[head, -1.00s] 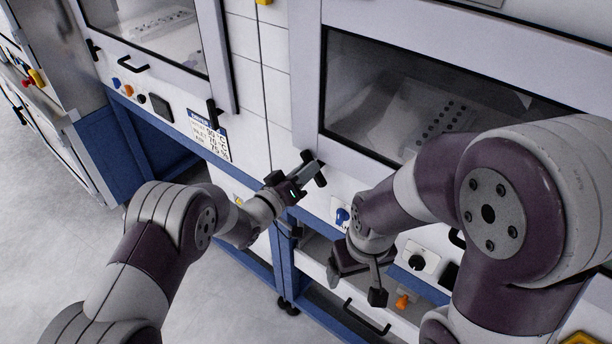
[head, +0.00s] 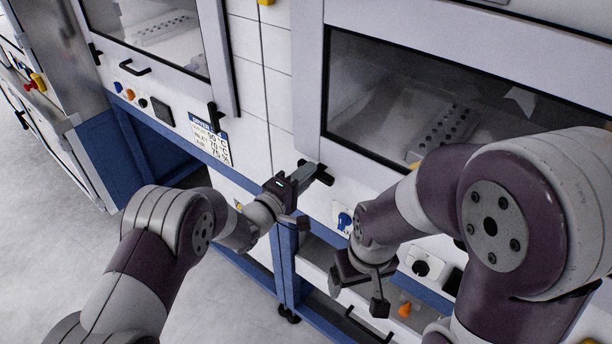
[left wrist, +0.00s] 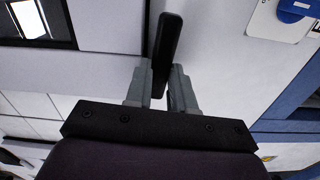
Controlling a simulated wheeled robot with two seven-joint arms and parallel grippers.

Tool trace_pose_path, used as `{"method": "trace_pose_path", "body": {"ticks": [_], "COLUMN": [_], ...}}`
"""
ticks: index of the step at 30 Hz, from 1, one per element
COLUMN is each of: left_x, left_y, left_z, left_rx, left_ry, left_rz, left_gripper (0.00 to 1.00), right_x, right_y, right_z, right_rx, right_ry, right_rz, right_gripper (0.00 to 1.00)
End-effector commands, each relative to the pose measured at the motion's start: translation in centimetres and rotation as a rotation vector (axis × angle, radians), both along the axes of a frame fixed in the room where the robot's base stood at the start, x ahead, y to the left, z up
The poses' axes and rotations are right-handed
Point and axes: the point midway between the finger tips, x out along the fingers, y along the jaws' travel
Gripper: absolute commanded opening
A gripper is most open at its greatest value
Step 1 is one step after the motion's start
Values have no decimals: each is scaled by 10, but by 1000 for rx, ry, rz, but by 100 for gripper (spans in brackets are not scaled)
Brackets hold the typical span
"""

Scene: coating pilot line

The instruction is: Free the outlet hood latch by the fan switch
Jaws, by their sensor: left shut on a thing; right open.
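The outlet hood latch (head: 325,176) is a short black bar at the lower left corner of the right-hand hood's frame. It lies slanted, nearer level than upright in the head view. My left gripper (head: 311,171) is shut on it. In the left wrist view the latch (left wrist: 168,42) stands out between the two grey fingertips (left wrist: 160,85). The blue fan switch (head: 344,219) sits on a white plate below and right of the latch; it also shows in the left wrist view (left wrist: 296,7). My right gripper (head: 358,288) is open and empty, low in front of the cabinet.
The hood window (head: 400,95) is closed over a perforated block. A black knob (head: 421,267) and an orange knob (head: 405,310) are near my right gripper. A second hood with its own black latch (head: 216,117) stands left. The floor at left is clear.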

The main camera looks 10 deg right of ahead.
Motion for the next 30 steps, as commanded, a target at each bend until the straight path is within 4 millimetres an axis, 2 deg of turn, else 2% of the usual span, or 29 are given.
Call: {"method": "trace_pose_path", "body": {"ticks": [9,23,24,26,30], "left_x": [1,1,1,0,0], "left_y": [1,1,1,1,1], "left_z": [-1,-2,-2,-2,-1], "left_rx": [-53,-61,-61,-61,-60], "left_ry": [69,79,79,79,79], "left_rz": [3,3,3,3,2], "left_gripper": [0,0,30,49,49], "right_x": [0,0,0,0,0], "right_y": [0,0,0,0,0], "right_z": [0,-1,-1,0,-1], "right_rx": [0,0,0,0,0], "right_ry": [0,0,0,0,0], "right_rz": [0,0,0,0,0], "right_gripper": [85,85,85,85,85]}}
